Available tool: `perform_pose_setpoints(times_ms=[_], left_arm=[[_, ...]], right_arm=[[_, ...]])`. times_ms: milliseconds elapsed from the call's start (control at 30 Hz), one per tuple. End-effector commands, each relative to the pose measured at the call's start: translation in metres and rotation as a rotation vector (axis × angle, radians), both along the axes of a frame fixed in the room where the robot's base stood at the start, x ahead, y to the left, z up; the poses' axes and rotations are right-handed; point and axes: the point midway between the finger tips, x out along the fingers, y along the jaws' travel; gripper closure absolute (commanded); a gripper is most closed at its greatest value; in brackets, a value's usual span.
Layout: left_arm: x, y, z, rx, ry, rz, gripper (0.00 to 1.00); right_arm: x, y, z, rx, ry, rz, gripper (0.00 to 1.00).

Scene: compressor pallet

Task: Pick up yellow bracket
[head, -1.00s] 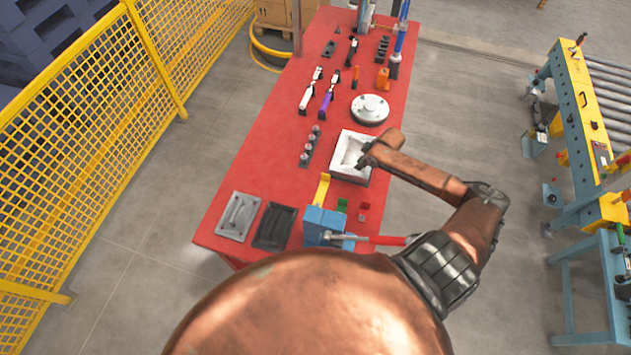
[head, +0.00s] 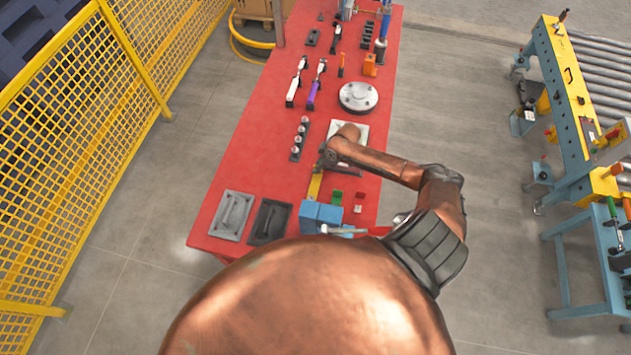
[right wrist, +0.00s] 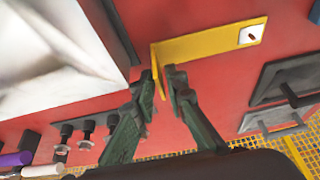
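The yellow bracket (head: 315,186) lies on the red table (head: 255,158), just below my right gripper (head: 326,162) in the head view. In the right wrist view the bracket (right wrist: 212,45) is a flat yellow strip with a pale square patch at its far end and an upturned tab at its near end. The open fingers of my right gripper (right wrist: 155,78) are on either side of this tab, with gaps showing; I see no firm contact. My left gripper is not in view.
A white tray (head: 358,131) lies beside my right gripper. A row of dark pegs (head: 299,140) stands to the left. A blue vise (head: 320,214), a green block (head: 337,196) and a red block (head: 359,202) are close to the bracket. Grey (head: 232,214) and black (head: 270,221) trays lie left.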

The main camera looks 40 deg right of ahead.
Motion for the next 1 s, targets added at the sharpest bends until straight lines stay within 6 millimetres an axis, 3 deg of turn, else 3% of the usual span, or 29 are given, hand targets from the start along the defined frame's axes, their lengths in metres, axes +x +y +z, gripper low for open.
perform_pose_setpoints(times_ms=[200,367,833,1000], left_arm=[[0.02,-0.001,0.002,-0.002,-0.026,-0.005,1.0],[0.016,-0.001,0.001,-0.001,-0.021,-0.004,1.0],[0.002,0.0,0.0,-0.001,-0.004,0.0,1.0],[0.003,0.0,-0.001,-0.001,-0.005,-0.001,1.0]], right_arm=[[0.0,0.0,0.0,-0.001,-0.001,0.0,0.89],[0.0,0.0,0.0,-0.001,-0.001,0.0,1.0],[0.001,-0.001,0.001,-0.001,-0.002,-0.001,1.0],[0.001,-0.002,0.017,-0.003,-0.004,0.001,1.0]])
